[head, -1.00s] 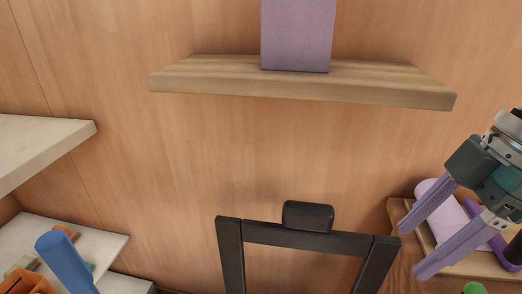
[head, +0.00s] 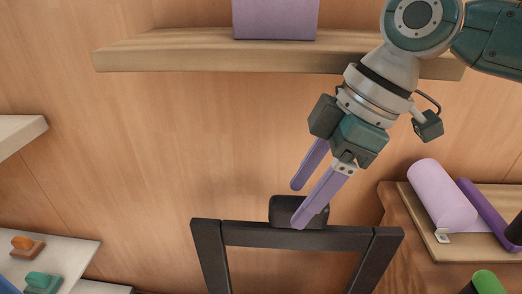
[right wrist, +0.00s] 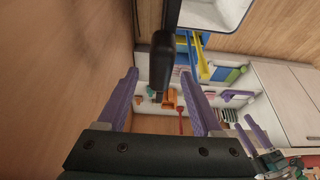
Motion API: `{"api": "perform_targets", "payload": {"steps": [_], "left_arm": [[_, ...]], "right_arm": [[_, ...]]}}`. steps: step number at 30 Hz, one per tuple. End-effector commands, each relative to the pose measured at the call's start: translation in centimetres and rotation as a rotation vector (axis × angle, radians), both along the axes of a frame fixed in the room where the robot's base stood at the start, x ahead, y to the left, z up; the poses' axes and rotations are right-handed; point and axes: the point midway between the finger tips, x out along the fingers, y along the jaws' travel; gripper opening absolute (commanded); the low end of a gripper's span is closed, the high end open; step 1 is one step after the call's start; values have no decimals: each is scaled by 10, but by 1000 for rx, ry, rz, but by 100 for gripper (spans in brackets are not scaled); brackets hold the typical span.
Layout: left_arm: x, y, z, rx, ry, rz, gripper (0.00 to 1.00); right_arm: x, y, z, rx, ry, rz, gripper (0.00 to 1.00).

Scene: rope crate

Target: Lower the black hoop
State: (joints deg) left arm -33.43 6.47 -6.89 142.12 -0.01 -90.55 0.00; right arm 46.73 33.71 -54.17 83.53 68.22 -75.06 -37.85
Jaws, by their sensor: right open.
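The black hoop (head: 300,236) is a dark rectangular frame that stands upright at the bottom centre of the head view, with its lower part cut off. A black block-shaped grip (head: 283,206) sits on its top bar. My right gripper (head: 298,206) is open, its purple fingers reaching down to the grip. In the right wrist view the grip (right wrist: 162,62) shows between and slightly beyond the open fingers; no contact can be made out. My left gripper (right wrist: 246,122) seems to show small at the lower right of that view, its opening unclear.
A wooden shelf (head: 180,53) with a purple box (head: 275,18) is above the hoop. A wooden stand (head: 455,245) at right holds a lilac roll (head: 441,195). A pale board (head: 65,257) with small coloured pieces is at lower left.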

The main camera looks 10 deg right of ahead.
Motion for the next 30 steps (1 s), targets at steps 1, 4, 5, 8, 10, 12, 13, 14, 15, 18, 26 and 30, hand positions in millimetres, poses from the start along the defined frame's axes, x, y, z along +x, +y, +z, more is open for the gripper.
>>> {"api": "perform_targets", "payload": {"steps": [1,4,5,8,10,12,13,14,15,18,26,30], "left_arm": [[0,0,-4,0,-1,0,68],[1,0,-5,0,-2,0,68],[1,0,-5,0,-2,0,68],[1,0,-5,0,-2,0,68],[1,0,-5,1,-2,-1,68],[1,0,-5,2,-3,-1,68],[1,1,-5,2,-3,-1,68],[1,1,-5,3,-4,-2,68],[1,1,-5,5,-3,-3,68],[1,2,-5,7,-3,-5,68],[1,3,-5,11,-4,-7,68],[1,3,-5,11,-4,-7,68]], "right_arm": [[0,2,-9,0,3,0,68],[0,5,-16,0,3,1,68],[1,5,-17,0,2,1,68],[1,6,-19,-1,2,2,68],[1,6,-19,-1,2,2,68],[1,6,-19,-1,1,1,68],[1,6,-19,-1,2,2,68],[1,6,-19,-1,2,2,68],[1,6,-19,-1,2,2,64],[1,6,-19,0,2,1,53],[1,6,-19,0,2,1,24],[1,6,-19,-1,1,0,8]]}}
